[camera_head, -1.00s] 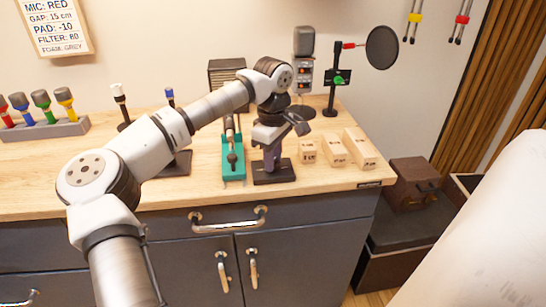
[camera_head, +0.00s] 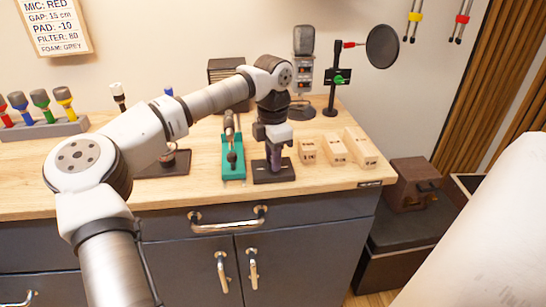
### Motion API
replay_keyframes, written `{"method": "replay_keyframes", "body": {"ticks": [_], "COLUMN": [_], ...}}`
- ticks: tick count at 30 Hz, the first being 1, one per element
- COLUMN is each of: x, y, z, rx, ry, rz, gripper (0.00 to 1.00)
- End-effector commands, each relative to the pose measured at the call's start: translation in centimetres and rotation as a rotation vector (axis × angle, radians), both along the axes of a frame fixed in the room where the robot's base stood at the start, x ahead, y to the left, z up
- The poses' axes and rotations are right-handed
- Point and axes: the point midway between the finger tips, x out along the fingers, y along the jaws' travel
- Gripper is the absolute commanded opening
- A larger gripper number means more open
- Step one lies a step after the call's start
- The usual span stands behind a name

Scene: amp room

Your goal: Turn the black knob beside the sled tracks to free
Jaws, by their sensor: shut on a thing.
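My gripper (camera_head: 274,163) points straight down over a small dark stand (camera_head: 287,174) near the front of the wooden bench. It is shut on a dark part at the stand, taken to be the black knob, which the fingers hide. The knob's setting cannot be read. Directly left is a teal base (camera_head: 229,172) with a dark, round-ended rod (camera_head: 232,157) along it. I cannot tell for sure which part is the sled tracks.
Several wooden blocks (camera_head: 334,150) stand close to the right of the gripper. Behind are a grey microphone (camera_head: 304,72) and a stand with a round black filter (camera_head: 382,47). My forearm passes over another dark base (camera_head: 178,168). Coloured microphones (camera_head: 41,101) stand at the left.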

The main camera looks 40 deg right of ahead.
Motion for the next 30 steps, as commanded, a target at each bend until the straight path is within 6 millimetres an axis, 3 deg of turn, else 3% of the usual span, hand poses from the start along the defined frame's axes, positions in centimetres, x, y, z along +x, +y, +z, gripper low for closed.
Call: {"method": "replay_keyframes", "body": {"ticks": [30], "x": [0.14], "y": [0.03], "z": [0.05], "rx": [-0.003], "ry": [-0.003], "rz": [0.96], "gripper": [0.01]}}
